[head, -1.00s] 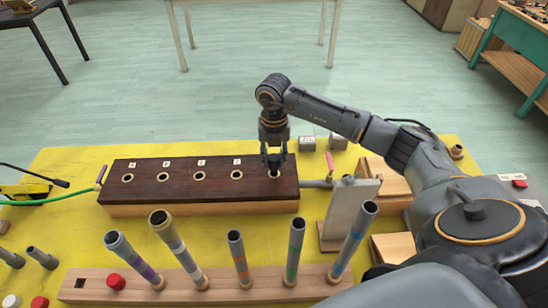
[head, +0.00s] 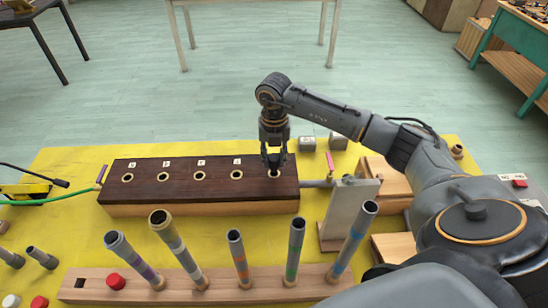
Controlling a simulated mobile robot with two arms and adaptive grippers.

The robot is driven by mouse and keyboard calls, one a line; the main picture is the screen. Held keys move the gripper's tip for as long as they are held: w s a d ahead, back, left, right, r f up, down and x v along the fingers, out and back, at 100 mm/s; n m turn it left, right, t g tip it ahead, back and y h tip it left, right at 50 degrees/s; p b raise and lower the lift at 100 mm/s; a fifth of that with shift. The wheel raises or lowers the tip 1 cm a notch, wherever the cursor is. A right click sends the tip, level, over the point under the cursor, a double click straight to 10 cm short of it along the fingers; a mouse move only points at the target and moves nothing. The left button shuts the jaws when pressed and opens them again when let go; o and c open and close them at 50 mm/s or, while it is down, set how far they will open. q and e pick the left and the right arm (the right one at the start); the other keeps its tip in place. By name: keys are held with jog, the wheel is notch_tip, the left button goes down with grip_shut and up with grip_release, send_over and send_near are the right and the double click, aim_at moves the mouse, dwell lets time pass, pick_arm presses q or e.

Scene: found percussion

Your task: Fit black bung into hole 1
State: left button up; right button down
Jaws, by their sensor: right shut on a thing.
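My right gripper (head: 274,163) points straight down over the rightmost hole (head: 274,174) of the dark wooden box (head: 218,189). It is shut on a small dark thing (head: 274,160), which appears to be the black bung. Most of the bung is hidden between the fingers, and I cannot tell whether it is inside the hole or just above it. The box has several light-rimmed holes in a row with small white labels behind them, too small to read surely. The label of the rightmost hole is hidden by my gripper. My left gripper is not in view.
In front of the box, several grey tubes with coloured bands stand in a wooden rack (head: 210,287), along with a red cap (head: 115,281). A grey upright plate (head: 346,212) stands right of the box. Small grey blocks (head: 308,144) lie behind. The yellow mat (head: 75,225) is bare in places.

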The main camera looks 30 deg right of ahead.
aim_at(274, 166)
jog(key=shift+f+b, duration=1.35)
jog(key=shift+f, duration=0.45)
jog(key=c, duration=0.9)
grip_release()
jog(key=shift+c, duration=0.2)
jog(key=shift+r, duration=0.15)
notch_tip(274, 166, up, 12)
jog(key=shift+f, duration=0.1)
